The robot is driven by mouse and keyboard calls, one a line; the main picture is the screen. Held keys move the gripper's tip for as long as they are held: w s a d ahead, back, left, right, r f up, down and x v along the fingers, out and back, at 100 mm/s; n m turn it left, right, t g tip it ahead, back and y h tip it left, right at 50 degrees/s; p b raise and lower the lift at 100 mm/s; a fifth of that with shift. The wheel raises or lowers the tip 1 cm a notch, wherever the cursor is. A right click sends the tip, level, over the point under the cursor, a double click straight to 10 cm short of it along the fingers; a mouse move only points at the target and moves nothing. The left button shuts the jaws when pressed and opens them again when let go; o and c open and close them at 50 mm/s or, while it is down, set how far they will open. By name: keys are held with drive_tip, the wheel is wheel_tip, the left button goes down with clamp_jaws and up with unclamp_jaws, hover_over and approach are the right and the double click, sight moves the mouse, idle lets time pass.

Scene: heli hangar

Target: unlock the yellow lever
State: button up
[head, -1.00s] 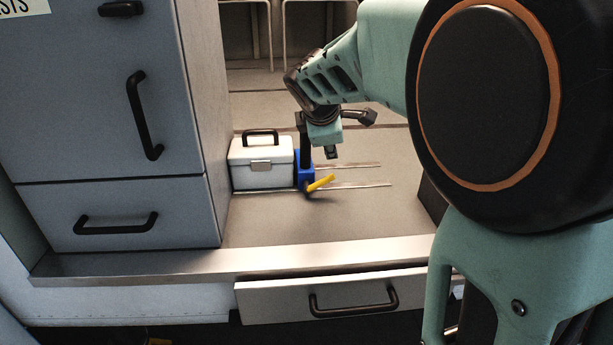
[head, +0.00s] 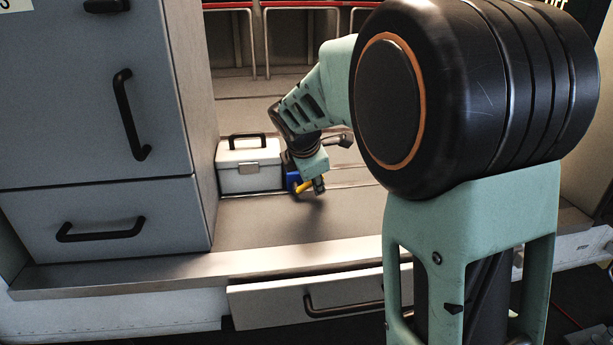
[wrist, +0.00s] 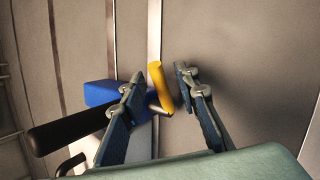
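The yellow lever (head: 304,187) sticks out from a small blue block (head: 292,181) on the floor of the raised bay. In the wrist view the yellow lever (wrist: 158,84) lies between the two fingers of my gripper (wrist: 158,84), with a gap to the right finger. The left finger is close to the lever and partly covers the blue block (wrist: 98,93); I cannot tell whether it touches. My gripper (head: 312,185) is open. In the head view it hides part of the block and lever.
A white case (head: 248,172) with a black handle stands just left of the block. A grey cabinet (head: 95,105) rises at the left. A drawer (head: 270,305) sits below the metal edge. The bay floor in front is clear. A black bar (wrist: 65,130) extends beside the block.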

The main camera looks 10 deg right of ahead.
drive_tip(key=shift+w+d+f, duration=0.1)
drive_tip(key=shift+w+f, duration=0.2)
drive_tip(key=shift+f, duration=0.15)
clamp_jaws()
